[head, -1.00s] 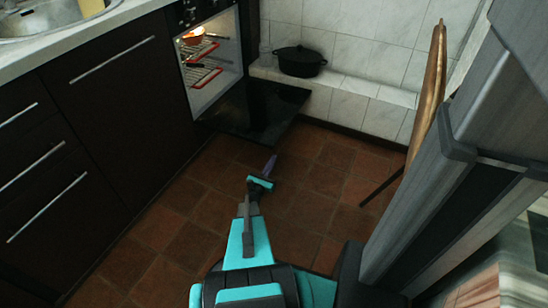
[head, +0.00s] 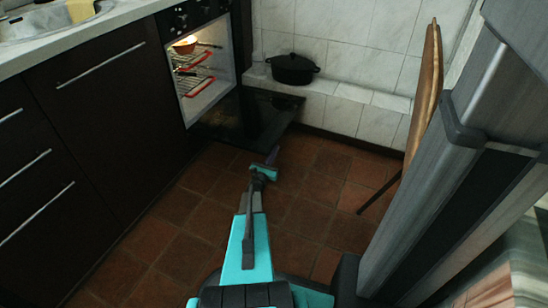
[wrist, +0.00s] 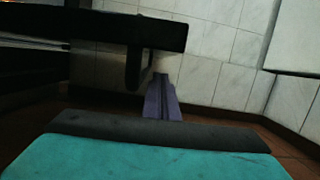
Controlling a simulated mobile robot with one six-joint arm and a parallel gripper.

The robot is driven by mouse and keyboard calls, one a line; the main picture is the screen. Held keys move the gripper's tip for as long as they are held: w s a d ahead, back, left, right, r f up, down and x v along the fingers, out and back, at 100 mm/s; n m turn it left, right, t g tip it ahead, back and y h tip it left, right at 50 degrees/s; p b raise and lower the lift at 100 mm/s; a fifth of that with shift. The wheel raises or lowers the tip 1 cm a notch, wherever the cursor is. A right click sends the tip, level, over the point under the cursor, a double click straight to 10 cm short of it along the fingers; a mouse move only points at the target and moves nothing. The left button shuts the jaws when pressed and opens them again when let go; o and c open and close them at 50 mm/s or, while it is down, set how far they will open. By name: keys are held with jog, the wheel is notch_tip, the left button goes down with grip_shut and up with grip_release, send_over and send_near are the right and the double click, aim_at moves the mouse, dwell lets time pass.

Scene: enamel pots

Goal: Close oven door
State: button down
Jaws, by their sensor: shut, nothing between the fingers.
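The oven (head: 200,62) is at the back left in the head view, its lit cavity exposed. Its dark oven door (head: 250,112) is folded down, open and roughly level above the floor. In the wrist view the door (wrist: 100,27) is a dark slab at upper left, with what looks like its handle (wrist: 133,70) hanging beneath. My gripper (head: 272,155) is low, close to the door's near outer corner. Its purple fingers (wrist: 161,85) are shut and empty, just right of the handle in the wrist view. I cannot tell whether they touch the door.
Red-edged racks (head: 195,85) and a lit bowl (head: 185,46) are inside the oven. A black pot (head: 293,68) stands on the tiled ledge (head: 345,92). Dark cabinets (head: 95,120) line the left. A wooden board-like object (head: 425,90) stands right. The tiled floor (head: 315,190) is clear.

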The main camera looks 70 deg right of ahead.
jog(key=shift+r+b, duration=0.3)
jog(key=shift+r, duration=0.7)
jog(key=shift+r, duration=0.15)
